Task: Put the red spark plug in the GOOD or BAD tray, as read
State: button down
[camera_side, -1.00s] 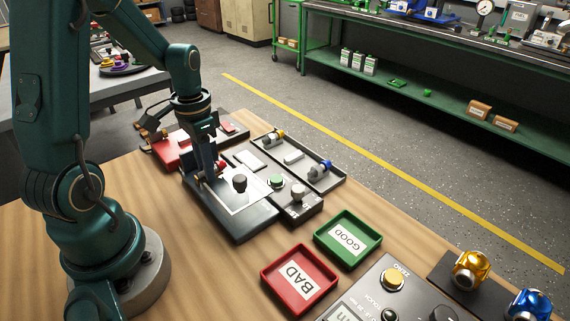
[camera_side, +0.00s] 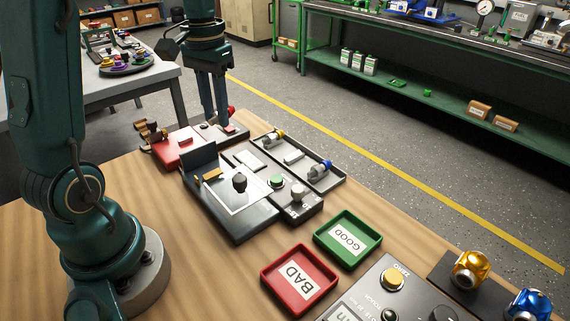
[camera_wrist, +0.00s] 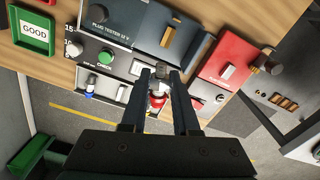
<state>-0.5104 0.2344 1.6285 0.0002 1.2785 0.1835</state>
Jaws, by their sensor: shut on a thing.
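My gripper (camera_side: 222,123) is shut on the red spark plug (camera_side: 231,111), raised at the far side of the workbench. In the wrist view my gripper (camera_wrist: 160,72) has the plug's red body (camera_wrist: 157,104) between its fingers. The plug tester (camera_side: 231,207), with a black knob, a brass-coloured bar and a green button (camera_side: 277,181), stands nearer and is empty of the red plug. Its reading is not legible. The green GOOD tray (camera_side: 365,255) and the red BAD tray (camera_side: 280,298) are at the front, both empty apart from labels.
A red device (camera_side: 178,150) sits at the far left. A gauge with a ZERO button (camera_side: 393,279) is at the front right.

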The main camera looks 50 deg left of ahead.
jog(key=w+d+f, duration=0.1)
jog(key=w+d, duration=0.2)
jog(key=d, duration=0.3)
jog(key=w+d+f+m, duration=0.1)
jog(key=w+d, duration=0.2)
jog(key=d, duration=0.3)
jog(key=w+d+f, duration=0.1)
jog(key=w+d, duration=0.2)
jog(key=d, duration=0.4)
jog(key=s+d+f+m, duration=0.3)
jog(key=d, duration=0.6)
jog(key=shift+w+a+f, duration=0.1)
jog(key=shift+a+f, duration=0.05)
jog(key=shift+f, duration=1.3)
jog(key=shift+w+a+f, duration=0.1)
jog(key=shift+f, duration=1.35)
jog(key=shift+f, duration=0.5)
jog(key=c, duration=0.6)
grip_release()
